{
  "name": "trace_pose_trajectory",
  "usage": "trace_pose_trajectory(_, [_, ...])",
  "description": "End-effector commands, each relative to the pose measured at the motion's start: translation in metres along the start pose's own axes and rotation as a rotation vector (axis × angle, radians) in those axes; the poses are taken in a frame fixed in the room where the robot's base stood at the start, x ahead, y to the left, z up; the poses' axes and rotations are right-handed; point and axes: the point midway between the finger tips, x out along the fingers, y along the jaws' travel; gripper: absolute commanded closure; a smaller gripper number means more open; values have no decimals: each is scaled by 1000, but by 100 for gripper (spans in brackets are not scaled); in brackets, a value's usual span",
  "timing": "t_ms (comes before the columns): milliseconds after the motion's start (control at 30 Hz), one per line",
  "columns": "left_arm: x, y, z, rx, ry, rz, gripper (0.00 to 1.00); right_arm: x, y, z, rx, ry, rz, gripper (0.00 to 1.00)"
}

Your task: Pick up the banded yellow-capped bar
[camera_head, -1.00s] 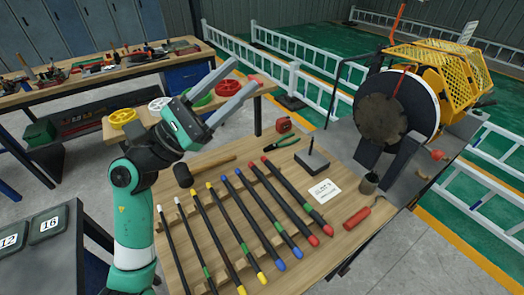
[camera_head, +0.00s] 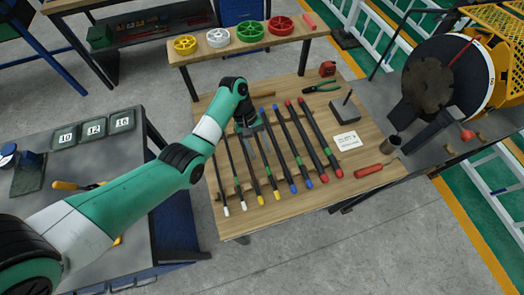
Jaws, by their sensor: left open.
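The yellow-capped bar with a green band (camera_head: 268,172) lies on the wooden bench, its near yellow cap toward the front edge. A plain yellow-capped bar (camera_head: 253,181) lies just left of it. My left gripper (camera_head: 259,155) points down over the upper part of these two yellow-capped bars, open and with nothing visible in it. Its wrist hides the far ends of the yellow-capped bars. I cannot tell how high the fingertips are above the bars. My right gripper is out of view.
White-capped bars (camera_head: 228,211) lie left; blue-capped (camera_head: 309,183) and red-capped bars (camera_head: 339,173) lie close right. Coloured wheels stand on a shelf (camera_head: 290,43) behind.

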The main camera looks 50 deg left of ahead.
Motion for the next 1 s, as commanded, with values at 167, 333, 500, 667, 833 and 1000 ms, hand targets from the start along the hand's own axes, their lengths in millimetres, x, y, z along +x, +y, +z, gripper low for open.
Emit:
trace_pose_trajectory(167, [6, 0, 0, 0, 0, 0, 45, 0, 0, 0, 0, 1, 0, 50])
trace_pose_trajectory(333, [30, 0, 5, 1, -1, -1, 45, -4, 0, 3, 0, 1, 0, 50])
trace_pose_trajectory(500, [55, 0, 6, 0, 0, 0, 45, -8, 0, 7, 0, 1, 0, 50])
trace_pose_trajectory(667, [57, 0, 6, 0, 2, 1, 45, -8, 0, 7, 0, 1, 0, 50])
trace_pose_trajectory(833, [56, 0, 6, 0, 2, 1, 60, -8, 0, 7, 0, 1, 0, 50])
trace_pose_trajectory(1000, [56, 0, 6, 0, 1, 1, 90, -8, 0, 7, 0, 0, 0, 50])
